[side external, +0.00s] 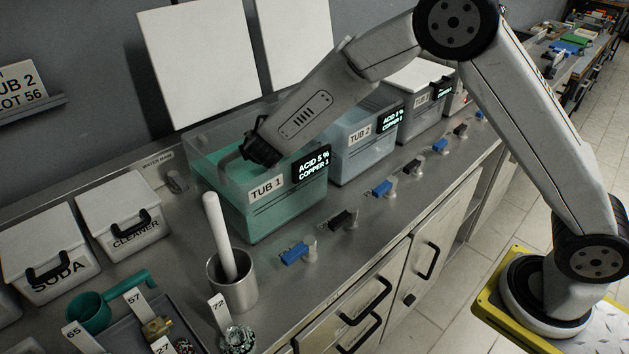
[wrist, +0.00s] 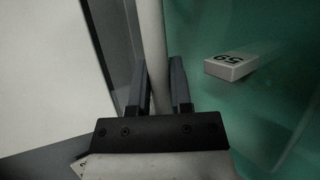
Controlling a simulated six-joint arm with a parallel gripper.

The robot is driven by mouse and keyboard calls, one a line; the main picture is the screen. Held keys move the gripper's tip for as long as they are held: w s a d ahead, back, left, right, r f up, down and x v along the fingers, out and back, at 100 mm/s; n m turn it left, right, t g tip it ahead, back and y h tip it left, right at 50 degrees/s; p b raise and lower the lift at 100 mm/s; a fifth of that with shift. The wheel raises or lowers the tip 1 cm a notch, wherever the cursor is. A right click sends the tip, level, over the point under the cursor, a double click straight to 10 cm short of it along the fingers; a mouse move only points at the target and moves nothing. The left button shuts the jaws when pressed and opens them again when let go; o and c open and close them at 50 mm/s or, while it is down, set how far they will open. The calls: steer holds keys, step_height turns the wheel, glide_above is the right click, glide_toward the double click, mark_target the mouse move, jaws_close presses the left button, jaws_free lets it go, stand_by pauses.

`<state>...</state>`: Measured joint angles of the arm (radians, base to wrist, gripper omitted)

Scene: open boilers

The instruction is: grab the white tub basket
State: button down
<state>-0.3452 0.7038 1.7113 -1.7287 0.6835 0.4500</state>
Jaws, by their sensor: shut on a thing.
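The handle also shows as a grey curved piece by the fingers in the side view (side external: 229,158). The rest of the basket is hidden by the tub wall, the green liquid and my arm.
TUB 2 (side external: 360,150) stands to the right. White lids (side external: 200,60) lean on the wall behind. A steel beaker with a white rod (side external: 233,285) stands in front, left of the blue valve (side external: 296,254).

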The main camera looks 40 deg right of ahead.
steer(key=shift+r, duration=0.15)
stand_by(0.6)
step_height(320, 180, up, 18)
stand_by(0.7)
steer(key=shift+r, duration=0.1)
stand_by(0.5)
